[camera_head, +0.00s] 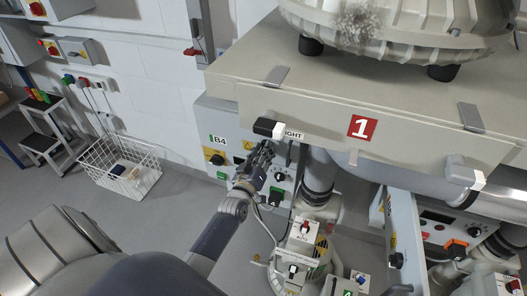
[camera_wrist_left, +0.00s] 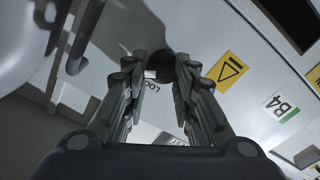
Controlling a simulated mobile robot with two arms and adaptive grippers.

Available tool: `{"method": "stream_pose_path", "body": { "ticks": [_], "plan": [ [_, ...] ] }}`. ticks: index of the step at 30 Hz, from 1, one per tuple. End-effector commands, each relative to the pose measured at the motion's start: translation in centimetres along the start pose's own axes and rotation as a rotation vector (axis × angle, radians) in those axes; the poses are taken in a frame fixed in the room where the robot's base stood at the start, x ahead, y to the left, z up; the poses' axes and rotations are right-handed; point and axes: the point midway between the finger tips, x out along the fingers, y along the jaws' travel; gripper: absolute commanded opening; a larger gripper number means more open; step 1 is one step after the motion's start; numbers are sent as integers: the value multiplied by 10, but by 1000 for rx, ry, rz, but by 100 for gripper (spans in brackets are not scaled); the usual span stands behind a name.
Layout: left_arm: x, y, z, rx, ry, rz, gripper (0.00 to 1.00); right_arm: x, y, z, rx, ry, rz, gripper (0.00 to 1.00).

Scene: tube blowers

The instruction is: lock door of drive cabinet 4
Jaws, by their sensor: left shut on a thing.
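The light grey door of drive cabinet 4 (camera_head: 228,128), labelled B4, stands below the large machine table in the head view. In the left wrist view, the door (camera_wrist_left: 215,45) fills most of the picture, with a green-white B4 label and a yellow warning sign. My left gripper (camera_head: 268,148) reaches in front of this door. In the wrist view, its fingers (camera_wrist_left: 160,76) are shut on a dark round lock knob (camera_wrist_left: 166,63) beside lettering that begins "LOC". The knob's turn position is mostly hidden by the fingers. My right gripper is not in view.
The beige table edge marked 1 (camera_head: 300,120) overhangs close above the left gripper. A white wire basket (camera_head: 120,168) stands on the floor at left. Another cabinet door (camera_head: 403,240) stands open at right.

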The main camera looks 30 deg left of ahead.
Motion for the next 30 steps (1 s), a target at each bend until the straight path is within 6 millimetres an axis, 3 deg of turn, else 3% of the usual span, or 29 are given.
{"method": "stream_pose_path", "body": {
  "ticks": [30],
  "plan": [
    [0, -4, -2, -905, 0, 1, 2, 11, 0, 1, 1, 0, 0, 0]
  ]
}}
